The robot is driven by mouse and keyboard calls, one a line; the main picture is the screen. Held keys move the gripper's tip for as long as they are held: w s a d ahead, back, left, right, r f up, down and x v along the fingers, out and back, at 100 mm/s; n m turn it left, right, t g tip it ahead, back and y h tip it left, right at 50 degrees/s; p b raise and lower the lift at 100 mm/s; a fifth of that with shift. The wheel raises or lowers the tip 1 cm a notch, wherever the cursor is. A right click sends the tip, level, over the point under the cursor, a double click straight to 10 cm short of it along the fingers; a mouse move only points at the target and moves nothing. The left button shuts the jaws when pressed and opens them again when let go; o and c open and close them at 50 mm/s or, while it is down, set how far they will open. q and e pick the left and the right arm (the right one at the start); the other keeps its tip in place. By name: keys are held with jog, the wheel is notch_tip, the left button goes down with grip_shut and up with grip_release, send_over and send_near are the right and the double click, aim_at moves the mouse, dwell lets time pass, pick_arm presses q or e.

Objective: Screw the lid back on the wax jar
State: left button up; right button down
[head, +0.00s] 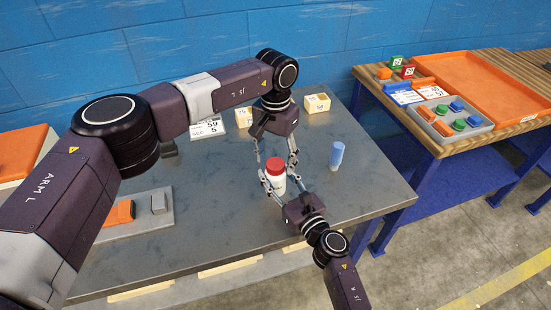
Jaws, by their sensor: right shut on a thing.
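The wax jar (278,184) is white and stands upright on the grey table. The red lid (275,166) sits on top of it; I cannot tell whether its thread is engaged. My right gripper (279,182) comes from the front right and is shut on the jar's body. My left gripper (276,160) reaches down from behind the jar. Its fingers are spread to either side of the lid, with gaps visible, and appear open. The jar's lower part is partly hidden by my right gripper.
A blue cylinder (337,156) stands right of the jar. Cream blocks (317,103) and a label card (207,128) lie at the back. A grey tray (158,222) with an orange piece is at left. A wooden table (480,150) with an orange tray (451,76) stands at right.

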pick_arm(q)
jog(key=shift+r, duration=0.1)
notch_tip(320, 180, up, 12)
dwell(0.5)
pick_arm(e)
jog(key=c, duration=1.1)
grip_release()
jog(key=shift+s+d, duration=0.1)
jog(key=v, duration=1.1)
jog(key=shift+s+d, duration=0.15)
jog(key=shift+s, duration=0.2)
